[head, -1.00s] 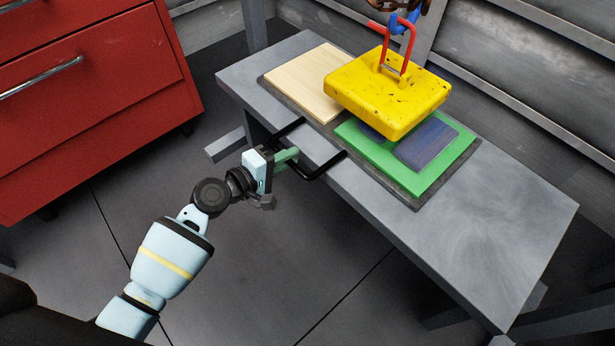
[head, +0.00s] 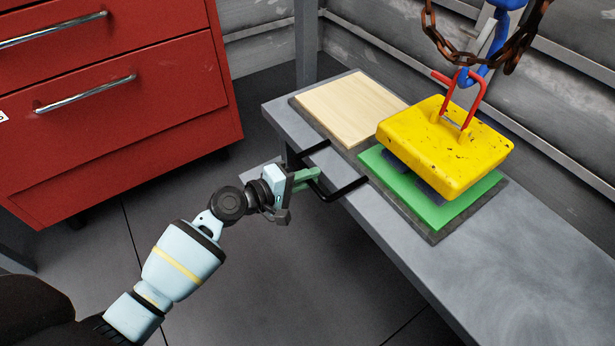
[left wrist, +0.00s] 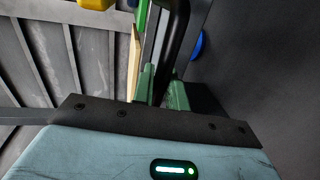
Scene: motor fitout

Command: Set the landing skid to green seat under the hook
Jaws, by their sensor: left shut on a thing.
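The landing skid (head: 434,238) is a flat dark grey tray on the bench. It bears a pale wooden seat (head: 345,105) at left and a green seat (head: 405,188) at right. A black handle (head: 346,191) sticks out over the bench's front edge. My left gripper (head: 306,178) is shut on this handle; the left wrist view shows the handle (left wrist: 176,40) between the green fingers. A yellow block (head: 440,145) hangs by a red shackle from the blue hook (head: 470,76), over most of the green seat. Dark blue-grey patches show on the green seat, partly hidden by the block. My right gripper is not in view.
The grey bench (head: 510,270) has bare room to the right of the skid. A rusty chain (head: 468,52) hangs around the hook. A red drawer cabinet (head: 120,110) stands at left, apart from the bench. A metal wall runs behind.

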